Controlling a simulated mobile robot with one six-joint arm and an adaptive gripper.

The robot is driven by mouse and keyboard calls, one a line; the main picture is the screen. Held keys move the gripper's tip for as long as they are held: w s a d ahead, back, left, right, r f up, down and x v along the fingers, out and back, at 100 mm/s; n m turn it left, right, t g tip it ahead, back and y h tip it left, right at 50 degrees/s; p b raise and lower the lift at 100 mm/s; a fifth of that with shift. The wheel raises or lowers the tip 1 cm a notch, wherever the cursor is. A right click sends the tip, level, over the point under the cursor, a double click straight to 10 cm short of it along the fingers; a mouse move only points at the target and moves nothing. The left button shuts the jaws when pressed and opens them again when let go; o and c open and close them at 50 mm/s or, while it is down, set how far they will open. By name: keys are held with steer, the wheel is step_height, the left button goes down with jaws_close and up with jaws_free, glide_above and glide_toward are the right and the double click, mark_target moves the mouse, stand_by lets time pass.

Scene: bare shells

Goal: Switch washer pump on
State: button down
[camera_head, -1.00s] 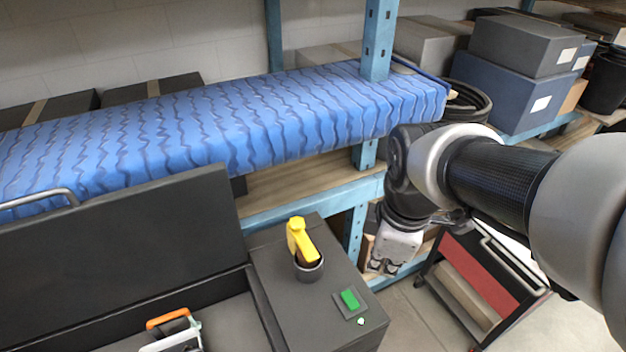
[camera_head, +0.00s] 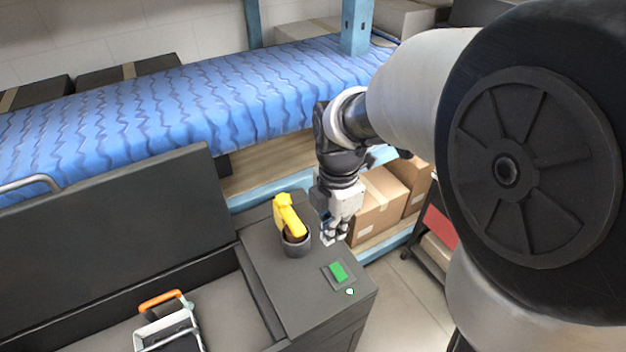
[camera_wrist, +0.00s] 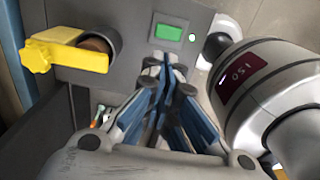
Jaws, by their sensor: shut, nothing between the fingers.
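A green rocker switch (camera_head: 338,271) sits in a dark square plate on the grey top of the washer (camera_head: 262,251), with a small whitish-green lamp (camera_head: 350,292) beside it. The switch (camera_wrist: 168,33) also shows at the top of the wrist view, with the lamp (camera_wrist: 192,38) to its right. My gripper (camera_head: 331,238) is shut and empty. It points down over the washer top, between the yellow-handled valve and the switch, a little behind the switch. In the wrist view its fingertips (camera_wrist: 168,62) appear just below the switch, apart from it.
A yellow handle (camera_head: 289,215) on a round dark base stands left of my gripper. The washer's open lid (camera_head: 110,220) rises at the left, above a basin holding an orange-and-white handled item (camera_head: 166,322). A blue-covered shelf (camera_head: 190,105) and cardboard boxes (camera_head: 380,203) lie behind.

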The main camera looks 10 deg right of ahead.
mark_target(330, 273)
step_height(330, 273, down, 13)
steer(key=b, duration=0.4)
steer(key=shift+f+b, duration=0.1)
steer(key=shift+b, duration=0.2)
steer(key=shift+f, duration=0.35)
steer(key=shift+s, duration=0.1)
steer(key=shift+s+d+r, duration=0.2)
steer(key=shift+s+r, duration=0.05)
steer(key=shift+s, duration=0.3)
